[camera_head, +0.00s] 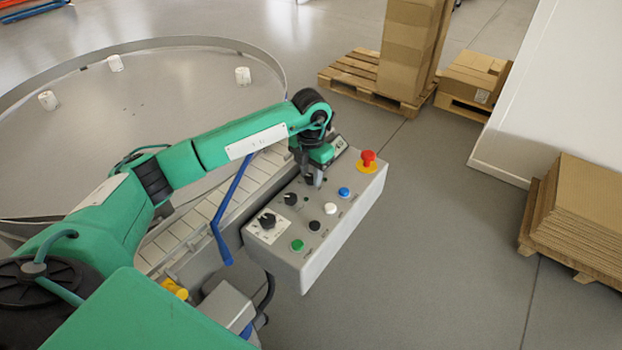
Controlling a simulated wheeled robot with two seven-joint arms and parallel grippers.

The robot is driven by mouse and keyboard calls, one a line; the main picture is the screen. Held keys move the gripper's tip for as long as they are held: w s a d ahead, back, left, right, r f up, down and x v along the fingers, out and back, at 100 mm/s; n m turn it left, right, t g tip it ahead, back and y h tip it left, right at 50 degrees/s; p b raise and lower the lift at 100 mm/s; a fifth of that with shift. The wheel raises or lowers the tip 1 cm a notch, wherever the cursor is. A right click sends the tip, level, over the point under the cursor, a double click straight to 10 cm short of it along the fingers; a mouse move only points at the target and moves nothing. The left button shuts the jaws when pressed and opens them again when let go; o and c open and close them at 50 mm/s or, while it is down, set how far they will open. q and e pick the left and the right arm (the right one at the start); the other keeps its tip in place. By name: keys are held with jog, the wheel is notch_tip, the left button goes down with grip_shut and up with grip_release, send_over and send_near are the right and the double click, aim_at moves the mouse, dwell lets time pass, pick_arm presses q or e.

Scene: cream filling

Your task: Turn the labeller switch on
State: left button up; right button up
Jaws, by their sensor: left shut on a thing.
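A grey control box (330,235) has a sloped top with a row of black rotary switches, including one at the near left corner (267,221) and one beside it (290,199). A further switch at the far end of this row is mostly hidden by my left gripper (315,182). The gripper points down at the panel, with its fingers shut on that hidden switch. The switch's angle and the small labels cannot be read, so I cannot tell which switch is the labeller's. My right gripper is not in view.
Green (297,245), black (314,226), white (330,208) and blue (344,192) buttons sit close by. A red emergency button (368,158) stands at the far corner. A slatted conveyor (205,212) runs beside the box. Floor to the right is clear up to stacked cardboard (582,215).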

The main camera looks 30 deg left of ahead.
pick_arm(q)
jog(key=m+b, duration=0.3)
jog(key=m, duration=0.1)
jog(key=shift+m, duration=0.4)
jog(key=shift+m+b, duration=0.65)
jog(key=shift+m, duration=0.05)
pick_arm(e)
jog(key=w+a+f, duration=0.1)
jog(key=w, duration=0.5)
pick_arm(q)
jog(key=shift+r, duration=0.1)
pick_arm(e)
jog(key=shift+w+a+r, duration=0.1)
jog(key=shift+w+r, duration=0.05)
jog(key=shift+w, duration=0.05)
pick_arm(q)
jog(key=o, duration=1)
jog(key=shift+c, duration=0.2)
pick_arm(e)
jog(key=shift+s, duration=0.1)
